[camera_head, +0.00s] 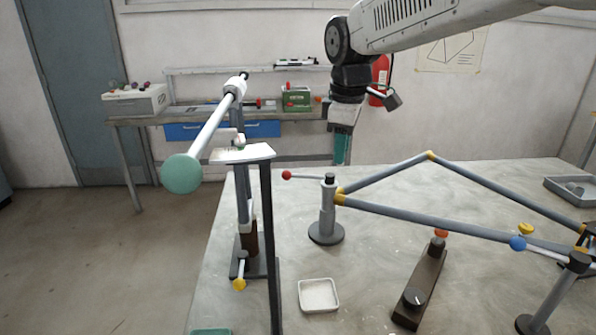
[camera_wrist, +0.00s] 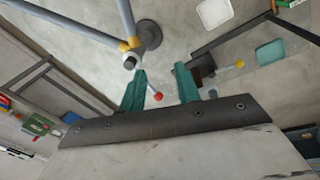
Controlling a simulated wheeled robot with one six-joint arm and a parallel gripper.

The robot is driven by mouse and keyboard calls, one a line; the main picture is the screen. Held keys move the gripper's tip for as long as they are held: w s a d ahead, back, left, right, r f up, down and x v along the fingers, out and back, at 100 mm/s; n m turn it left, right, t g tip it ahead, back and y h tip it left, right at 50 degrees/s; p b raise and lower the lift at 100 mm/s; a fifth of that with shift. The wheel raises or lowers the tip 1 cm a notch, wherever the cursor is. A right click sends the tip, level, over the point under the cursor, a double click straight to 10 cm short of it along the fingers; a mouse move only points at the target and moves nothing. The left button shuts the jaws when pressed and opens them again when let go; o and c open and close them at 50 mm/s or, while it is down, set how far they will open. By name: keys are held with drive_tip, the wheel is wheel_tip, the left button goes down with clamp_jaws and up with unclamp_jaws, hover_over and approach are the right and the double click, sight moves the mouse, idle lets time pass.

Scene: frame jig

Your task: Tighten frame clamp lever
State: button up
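A clamp post (camera_head: 326,222) stands on a round base and holds the left corner of the blue-grey tube frame (camera_head: 400,212). Its lever (camera_head: 306,177) points left and ends in a red ball (camera_head: 287,175). In the wrist view the clamp post (camera_wrist: 146,36) is beyond the fingers, and the red ball (camera_wrist: 158,96) appears in the gap between them. My gripper (camera_head: 341,150) points down above and behind the post in the head view. In the wrist view its teal fingers (camera_wrist: 160,80) are apart with nothing gripped. The lever's shaft is mostly hidden in the wrist view.
A tall stand (camera_head: 268,240) with a white tube and green disc rises to the left. A yellow-knobbed lever (camera_head: 239,284) is at its foot. A white tray (camera_head: 318,295) and a dark bar with knobs (camera_head: 420,285) lie on the table in front.

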sight(298, 175)
drive_tip(key=w+a+f+n, duration=0.4)
drive_tip(key=w+a, duration=0.4)
drive_tip(key=w, duration=0.1)
drive_tip(key=shift+n, duration=0.3)
drive_tip(key=f, duration=0.2)
drive_tip(key=w+f, duration=0.1)
drive_tip(key=f, duration=0.2)
drive_tip(key=w+f, duration=0.1)
drive_tip(key=f, duration=0.1)
drive_tip(key=shift+w+f, duration=0.15)
clamp_jaws()
